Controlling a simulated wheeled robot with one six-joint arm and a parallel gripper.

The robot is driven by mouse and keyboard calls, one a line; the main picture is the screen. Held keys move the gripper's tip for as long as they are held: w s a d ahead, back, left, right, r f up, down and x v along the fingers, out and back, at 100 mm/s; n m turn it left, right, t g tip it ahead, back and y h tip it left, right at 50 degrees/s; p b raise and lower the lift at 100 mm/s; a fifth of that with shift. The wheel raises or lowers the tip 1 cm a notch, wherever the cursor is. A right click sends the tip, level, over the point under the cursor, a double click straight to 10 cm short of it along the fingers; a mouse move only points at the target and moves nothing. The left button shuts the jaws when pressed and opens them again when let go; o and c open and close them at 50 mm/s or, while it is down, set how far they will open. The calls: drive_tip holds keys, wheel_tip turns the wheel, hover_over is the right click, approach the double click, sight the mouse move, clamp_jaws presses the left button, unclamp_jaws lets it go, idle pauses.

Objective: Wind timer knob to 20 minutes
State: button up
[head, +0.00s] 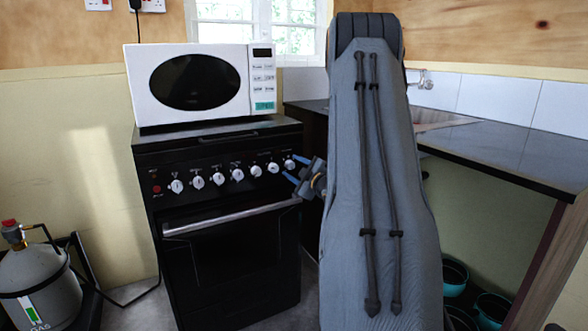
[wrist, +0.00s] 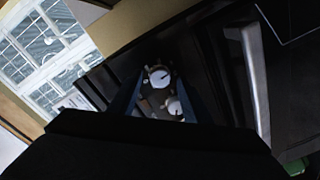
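The black stove (head: 230,245) has a front panel with a row of white knobs. The labels are too small to read, so I cannot tell for certain which knob is the timer. The rightmost knob (head: 289,164) is beside the tips of my gripper (head: 291,168). Its two blue fingers are apart, with nothing held. In the wrist view, two white knobs show between the open fingers (wrist: 162,100): one farther knob (wrist: 159,77) with a dark pointer mark, and one nearer knob (wrist: 175,107). I cannot tell whether either finger touches a knob.
A white microwave (head: 200,82) stands on the stove. The oven handle (head: 230,216) runs below the knobs. A dark countertop (head: 500,150) is at right, with teal-lined bowls (head: 455,272) beneath. A gas cylinder (head: 38,285) stands at left. A window (wrist: 45,50) shows in the wrist view.

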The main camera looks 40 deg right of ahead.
drive_tip(key=v, duration=0.8)
drive_tip(key=shift+p, duration=0.4)
drive_tip(key=shift+w+d+f+m+h+p, duration=0.15)
drive_tip(key=shift+w+d+m+p, duration=0.15)
drive_tip(key=shift+w+m+p, duration=1.35)
drive_tip(key=shift+w+d+f+m+h+p, duration=0.1)
drive_tip(key=shift+w+d+m+p, duration=0.2)
drive_tip(key=shift+w+m+p, duration=1.3)
drive_tip(key=shift+w+d+f+m+h+p, duration=0.25)
drive_tip(key=shift+w+m+p, duration=0.5)
drive_tip(key=shift+m+p, duration=1.7)
drive_tip(key=shift+r, duration=0.15)
